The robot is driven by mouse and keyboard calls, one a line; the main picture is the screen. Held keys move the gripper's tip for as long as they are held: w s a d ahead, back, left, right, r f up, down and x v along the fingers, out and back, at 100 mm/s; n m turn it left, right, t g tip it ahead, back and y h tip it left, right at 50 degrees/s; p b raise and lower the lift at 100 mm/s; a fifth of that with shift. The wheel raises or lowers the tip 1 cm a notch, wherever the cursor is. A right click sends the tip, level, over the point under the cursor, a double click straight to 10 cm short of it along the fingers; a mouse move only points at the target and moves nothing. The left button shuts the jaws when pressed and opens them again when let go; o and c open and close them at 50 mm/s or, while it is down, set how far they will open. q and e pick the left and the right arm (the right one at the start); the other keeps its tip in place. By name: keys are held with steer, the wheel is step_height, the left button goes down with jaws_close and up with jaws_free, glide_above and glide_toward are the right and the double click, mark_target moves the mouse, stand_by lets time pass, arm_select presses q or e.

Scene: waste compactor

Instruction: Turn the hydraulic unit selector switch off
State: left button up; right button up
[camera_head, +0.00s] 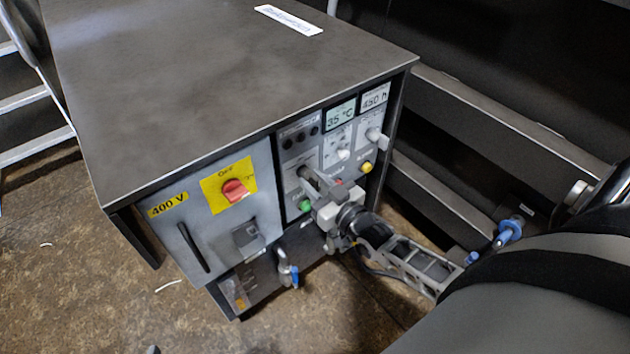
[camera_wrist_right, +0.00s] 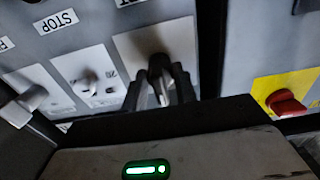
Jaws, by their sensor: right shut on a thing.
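The grey control cabinet (camera_head: 220,90) has a panel with several switches. In the right wrist view, the two dark fingers of the right gripper (camera_wrist_right: 164,84) stand on either side of the selector switch (camera_wrist_right: 156,68), which sits on a light plate. My left gripper is not in view.
A red switch on a yellow plate (camera_head: 234,189) is left of the gripper. A small selector (camera_head: 343,154) and a grey knob (camera_head: 376,136) are to the right. A green button (camera_head: 305,205) and a yellow button (camera_head: 366,167) are close by. Dark beams run behind my right arm.

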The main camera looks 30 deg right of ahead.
steer(key=o, duration=0.6)
steer(key=shift+s, duration=0.15)
arm_select(q)
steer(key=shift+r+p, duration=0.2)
steer(key=shift+p, duration=0.4)
arm_select(e)
steer(key=s+d, duration=0.1)
steer(key=s, duration=1.4)
steer(key=shift+s+d, duration=0.15)
steer(key=shift+s, duration=0.2)
